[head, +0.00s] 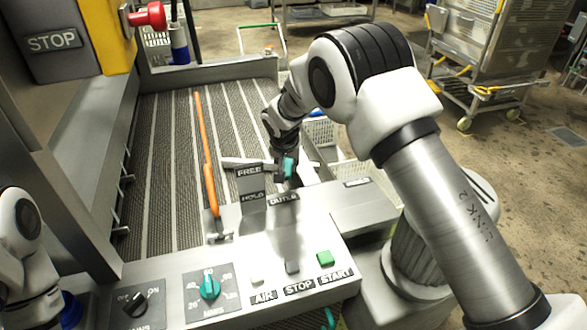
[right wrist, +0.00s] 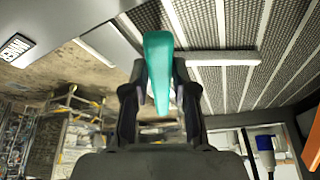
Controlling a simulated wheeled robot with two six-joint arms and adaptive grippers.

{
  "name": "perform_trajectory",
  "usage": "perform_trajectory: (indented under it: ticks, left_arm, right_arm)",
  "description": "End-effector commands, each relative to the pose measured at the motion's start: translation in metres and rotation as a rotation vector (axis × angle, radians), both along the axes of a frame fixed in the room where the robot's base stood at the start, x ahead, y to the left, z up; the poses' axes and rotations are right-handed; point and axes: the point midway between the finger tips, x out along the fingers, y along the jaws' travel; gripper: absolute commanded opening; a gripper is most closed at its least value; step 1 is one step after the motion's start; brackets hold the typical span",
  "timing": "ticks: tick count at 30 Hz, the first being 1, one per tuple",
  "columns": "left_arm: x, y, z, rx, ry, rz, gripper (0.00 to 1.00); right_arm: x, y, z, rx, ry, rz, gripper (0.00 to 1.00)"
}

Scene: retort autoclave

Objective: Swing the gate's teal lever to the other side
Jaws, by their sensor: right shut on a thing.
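The teal lever (head: 289,167) shows small in the head view, behind the control panel and just right of an upright grey plate marked FREE (head: 249,172) and HOLD (head: 253,197). My right gripper (head: 285,170) is at the lever, reaching in from the right. In the right wrist view, the teal lever (right wrist: 159,65) stands between the two dark fingers, which are shut on it. My arm and gripper hide part of the lever and its pivot in the head view. My left arm shows at the left edge, but its gripper is out of view.
The control panel (head: 150,268) in front carries a teal knob (head: 209,288), a black knob (head: 134,303) and a green button (head: 325,258). An orange rod (head: 206,150) lies along the ribbed conveyor bed (head: 165,170). A red stop button (head: 150,16) juts out above. A wheeled rack (head: 490,55) stands at the back right.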

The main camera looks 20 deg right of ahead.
Motion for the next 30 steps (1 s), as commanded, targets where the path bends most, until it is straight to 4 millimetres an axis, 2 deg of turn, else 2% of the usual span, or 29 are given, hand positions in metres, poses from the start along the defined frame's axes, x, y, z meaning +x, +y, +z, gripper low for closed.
perform_trajectory:
  ticks: [13, 14, 15, 16, 25, 30]
  left_arm:
    - [0.0, 0.0, -0.002, 0.0, 0.0, 0.0, 0.4]
    - [0.0, 0.0, -0.002, 0.0, 0.0, 0.0, 0.4]
    - [0.0, 0.0, -0.002, 0.0, 0.0, 0.0, 0.4]
    - [0.0, 0.0, -0.002, 0.0, 0.0, 0.0, 0.4]
    - [0.0, 0.0, -0.002, 0.0, 0.0, 0.0, 0.4]
    - [0.0, 0.0, -0.002, 0.0, 0.0, 0.0, 0.4]
  right_arm:
    - [0.0, 0.002, -0.001, 0.0, 0.002, -0.014, 0.0]
    - [0.0, 0.002, -0.001, 0.0, 0.002, -0.014, 0.3]
    - [0.0, 0.002, 0.0, 0.0, 0.002, -0.014, 0.44]
    - [0.0, 0.002, 0.0, 0.0, 0.002, -0.014, 0.52]
    - [0.0, 0.002, 0.001, 0.001, 0.001, -0.014, 0.52]
    - [-0.006, 0.005, 0.021, 0.0, -0.001, -0.015, 0.52]
